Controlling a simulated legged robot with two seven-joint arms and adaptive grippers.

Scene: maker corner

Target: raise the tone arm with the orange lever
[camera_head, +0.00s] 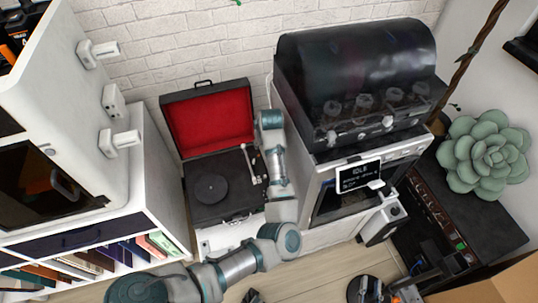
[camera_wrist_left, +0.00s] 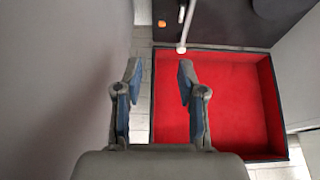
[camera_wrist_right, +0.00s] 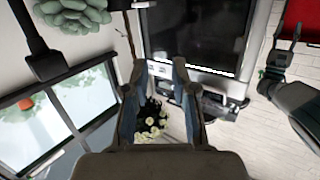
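The record player (camera_head: 225,205) stands open with its red-lined lid (camera_head: 208,125) raised; its pale tone arm (camera_head: 249,165) runs along the right of the platter. In the left wrist view the small orange lever (camera_wrist_left: 161,23) shows beside the tone arm (camera_wrist_left: 186,28). My left gripper (camera_wrist_left: 159,72) is open and empty, apart from the lever, with the red lid below its right finger in that picture. My left arm hides its fingers in the head view. My right gripper (camera_wrist_right: 158,70) is open and empty, away from the player.
A machine with a dark domed cover (camera_head: 355,65) stands right of the player, close to my left arm. A white cabinet (camera_head: 150,180) stands at left. A succulent (camera_head: 485,155) and a black bench (camera_head: 490,220) are at right.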

